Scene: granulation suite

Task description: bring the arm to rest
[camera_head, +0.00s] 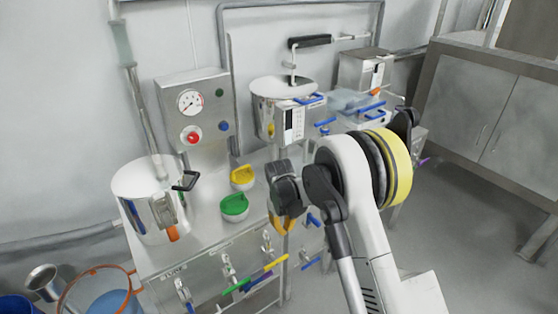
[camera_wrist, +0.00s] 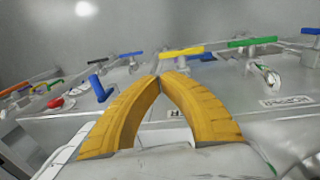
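My gripper (camera_head: 285,222) is in front of the steel bench, at its right front edge, in the head view. My arm bends above it at the right. In the wrist view, the yellow fingers of my gripper (camera_wrist: 161,78) curve together and their tips meet. Nothing shows between them, so it looks shut and empty. The bench front with its valves lies beyond the fingers. In the head view the fingers are partly hidden by the wrist.
The steel bench (camera_head: 215,228) carries a left pot (camera_head: 140,190), a gauge panel (camera_head: 185,110) and a rear vessel (camera_head: 275,88). Yellow (camera_wrist: 182,51) and green (camera_wrist: 252,42) valve handles stick out from its front. The floor (camera_head: 465,215) at right is open.

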